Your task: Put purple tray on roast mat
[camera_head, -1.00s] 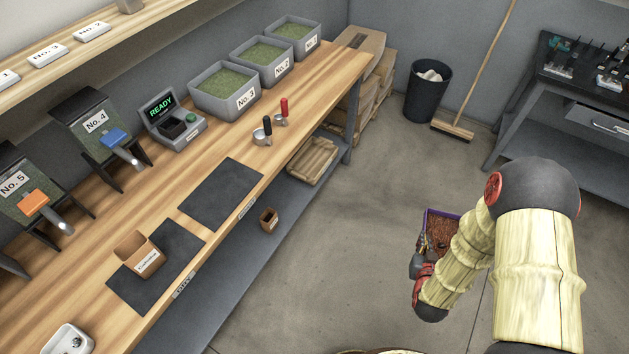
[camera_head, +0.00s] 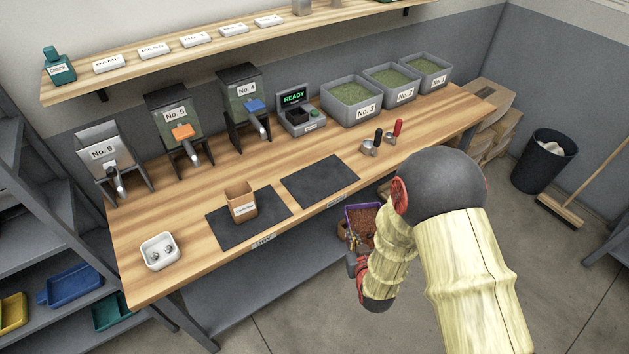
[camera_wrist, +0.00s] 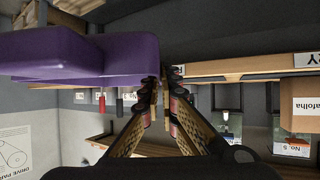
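The purple tray (camera_head: 348,213), filled with brown granules, is in front of the counter, partly hidden by my arm. My gripper (camera_head: 354,258) is beside it. In the wrist view, the purple tray (camera_wrist: 80,52) fills the upper left, and my gripper (camera_wrist: 165,80) is shut on its edge. Two dark mats lie on the counter: an empty right mat (camera_head: 320,178) and a left mat (camera_head: 230,230) bearing a small brown box (camera_head: 241,203). Their front labels are too small to read in the head view, so I cannot tell which is the roast mat.
A white dish (camera_head: 158,252) stands at the counter's left end. Two handled cups (camera_head: 371,147) stand behind and right of the right mat. Dispensers, the READY device (camera_head: 300,115) and green-filled bins (camera_head: 352,95) line the back. The counter's front edge lies beside the tray.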

